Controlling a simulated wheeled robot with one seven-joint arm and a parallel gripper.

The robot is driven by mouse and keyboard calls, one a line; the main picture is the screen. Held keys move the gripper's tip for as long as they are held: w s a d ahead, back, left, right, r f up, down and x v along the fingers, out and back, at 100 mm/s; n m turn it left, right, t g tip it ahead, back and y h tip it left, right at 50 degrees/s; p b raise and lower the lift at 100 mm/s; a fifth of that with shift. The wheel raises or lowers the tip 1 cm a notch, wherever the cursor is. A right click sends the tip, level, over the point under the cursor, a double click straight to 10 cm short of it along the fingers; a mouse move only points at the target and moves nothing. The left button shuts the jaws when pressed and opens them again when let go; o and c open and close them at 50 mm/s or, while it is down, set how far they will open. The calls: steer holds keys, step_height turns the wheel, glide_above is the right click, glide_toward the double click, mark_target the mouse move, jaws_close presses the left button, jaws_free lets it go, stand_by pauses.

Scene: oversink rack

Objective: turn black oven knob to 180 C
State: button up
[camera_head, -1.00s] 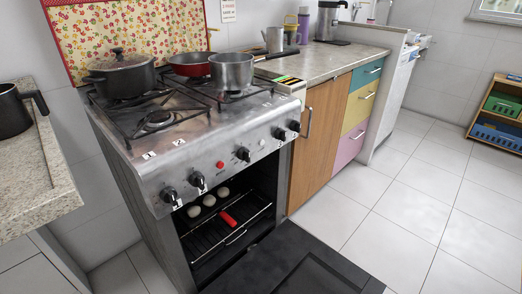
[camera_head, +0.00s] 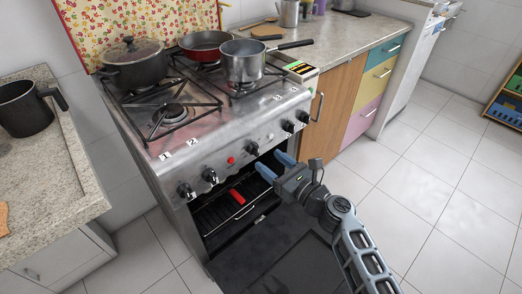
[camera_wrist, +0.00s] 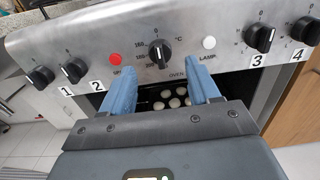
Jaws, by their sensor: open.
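The black oven knob (camera_head: 253,148) is on the stove's front panel, right of a red light. In the wrist view the oven knob (camera_wrist: 159,53) sits in the middle, its white pointer line roughly upright, toward the 0 above. Small numbers lie on its left, partly too small to read, and °C and "OVEN" are printed around it. My gripper (camera_head: 274,165) is open and empty in front of the panel, just below and right of the knob. In the wrist view my gripper's (camera_wrist: 161,75) blue fingers stand either side of the knob's lower part, apparently apart from it.
Other black knobs (camera_wrist: 72,70) flank it on both sides. A red light (camera_wrist: 115,59) and white lamp button (camera_wrist: 208,42) are close by. The oven door (camera_head: 265,250) is open below, with a red-handled rack inside. Pots (camera_head: 243,62) stand on the burners above.

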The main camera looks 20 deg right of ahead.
mark_target(258, 152)
steer(key=shift+x, duration=2.6)
steer(key=shift+c, duration=0.4)
steer(key=c, duration=0.9)
